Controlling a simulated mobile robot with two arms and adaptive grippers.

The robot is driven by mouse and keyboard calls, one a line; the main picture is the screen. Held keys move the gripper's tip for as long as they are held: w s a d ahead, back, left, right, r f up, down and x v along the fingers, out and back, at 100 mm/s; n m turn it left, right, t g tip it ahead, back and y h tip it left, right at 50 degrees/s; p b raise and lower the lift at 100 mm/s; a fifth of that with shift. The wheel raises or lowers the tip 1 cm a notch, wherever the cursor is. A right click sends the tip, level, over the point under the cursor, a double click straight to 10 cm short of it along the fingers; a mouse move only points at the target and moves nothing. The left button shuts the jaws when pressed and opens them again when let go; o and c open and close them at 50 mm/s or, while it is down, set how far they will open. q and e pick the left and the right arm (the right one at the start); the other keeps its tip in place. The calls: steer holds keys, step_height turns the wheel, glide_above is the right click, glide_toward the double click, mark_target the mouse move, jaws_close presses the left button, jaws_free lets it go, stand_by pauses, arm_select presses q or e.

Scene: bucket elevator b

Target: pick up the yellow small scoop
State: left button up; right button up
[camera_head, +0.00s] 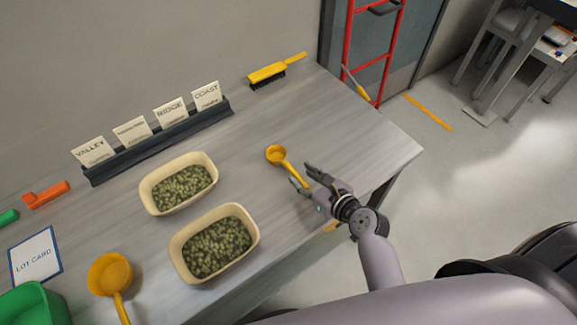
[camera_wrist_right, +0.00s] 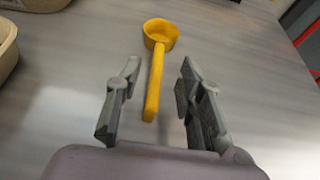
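The yellow small scoop (camera_head: 279,157) lies on the grey table, right of the two trays, with its handle pointing toward my right gripper. My right gripper (camera_head: 301,178) is open at the handle end. In the right wrist view the scoop (camera_wrist_right: 159,40) has its bowl beyond the fingers, and its handle reaches back toward the gap between the open fingers of the right gripper (camera_wrist_right: 157,90). I cannot tell whether the fingers are level with the handle. Nothing is held. A larger yellow scoop (camera_head: 110,275) lies at the front left. My left gripper is not in view.
Two cream trays (camera_head: 146,199) (camera_head: 178,263) hold green pellets. A dark rack (camera_head: 160,144) with several name cards stands along the wall. A yellow brush (camera_head: 268,73) lies at the back. The table around the small scoop is clear; its right edge is close.

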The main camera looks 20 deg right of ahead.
mark_target(295, 172)
steer(key=shift+f+x, duration=0.15)
steer(key=shift+x, duration=1.4)
steer(key=shift+f+x, duration=0.1)
steer(key=shift+x, duration=1.4)
steer(key=shift+s, duration=0.15)
jaws_close()
